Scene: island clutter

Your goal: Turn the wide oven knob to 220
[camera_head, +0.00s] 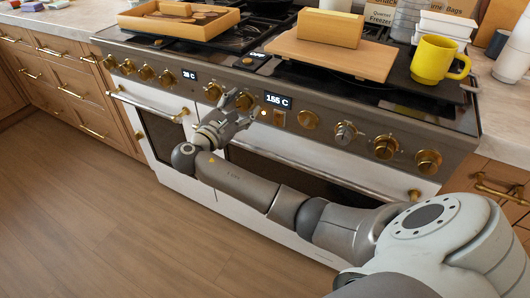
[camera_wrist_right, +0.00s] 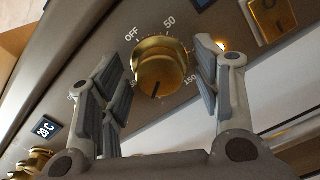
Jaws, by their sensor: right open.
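The gold oven knob (camera_wrist_right: 160,68) sits between the two fingers of my right gripper (camera_wrist_right: 160,82) in the wrist view, with gaps on both sides. In the head view this knob (camera_head: 243,101) is partly hidden by my open right gripper (camera_head: 235,106), which is at the oven panel. The display (camera_head: 278,101) right of it reads 155 C. My left gripper is out of view.
More gold knobs (camera_head: 385,147) line the panel on both sides, with a second small display (camera_head: 190,75) to the left. White oven doors (camera_head: 300,165) with long handles are below. A cutting board (camera_head: 335,52), a yellow mug (camera_head: 432,62) and a wooden tray (camera_head: 180,28) stand on the stove top.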

